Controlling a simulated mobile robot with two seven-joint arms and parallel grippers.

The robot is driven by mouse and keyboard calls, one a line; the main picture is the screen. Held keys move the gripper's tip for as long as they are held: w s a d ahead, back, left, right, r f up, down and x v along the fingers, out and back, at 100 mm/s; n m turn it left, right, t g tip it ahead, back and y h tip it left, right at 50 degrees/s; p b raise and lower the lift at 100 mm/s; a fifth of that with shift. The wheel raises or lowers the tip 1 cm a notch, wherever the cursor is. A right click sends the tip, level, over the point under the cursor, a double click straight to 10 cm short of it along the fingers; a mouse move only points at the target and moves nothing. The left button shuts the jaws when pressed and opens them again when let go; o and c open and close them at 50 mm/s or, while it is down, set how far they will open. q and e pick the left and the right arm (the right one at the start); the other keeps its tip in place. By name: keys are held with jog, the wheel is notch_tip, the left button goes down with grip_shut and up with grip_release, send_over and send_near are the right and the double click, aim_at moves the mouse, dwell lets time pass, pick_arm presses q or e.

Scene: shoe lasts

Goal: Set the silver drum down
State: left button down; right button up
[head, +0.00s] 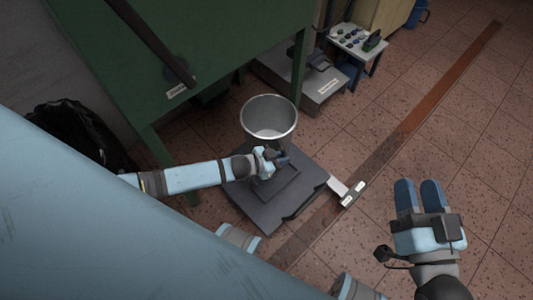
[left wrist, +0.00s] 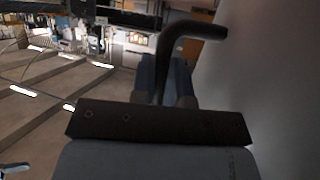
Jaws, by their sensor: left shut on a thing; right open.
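The silver drum (head: 269,118), an open-topped metal bucket, stands upright at the centre of the head view, at the far edge of a dark grey platform (head: 262,215). My left gripper (head: 277,160) is shut on the near side of the drum, below its rim. In the left wrist view a dark bent handle (left wrist: 190,33) rises at the fingers (left wrist: 165,80), and a plain grey surface fills the right side. I cannot tell whether the drum's hidden base touches anything. My right gripper (head: 419,196) is open and empty above the tiled floor at right.
A green bench (head: 215,35) stands behind and left of the drum. A labelled grey platform (head: 318,82) and a small table (head: 358,42) with small items are beyond. A black bag (head: 75,135) lies at left. Tiled floor at right is clear, crossed by a brown strip (head: 440,95).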

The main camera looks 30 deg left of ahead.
pick_arm(q)
notch_tip(320, 180, down, 22)
jog(key=b, duration=1.1)
jog(key=shift+s+a+r, duration=0.15)
jog(key=shift+a+r, duration=0.05)
pick_arm(e)
jog(key=w+d+f+n+y, duration=0.1)
jog(key=w+f+n, duration=0.2)
jog(key=f+n, duration=0.2)
jog(key=shift+f, duration=0.25)
pick_arm(q)
jog(key=c, duration=1.6)
grip_release()
jog(key=shift+f, duration=0.2)
jog(key=o, duration=0.5)
jog(key=shift+r, duration=0.1)
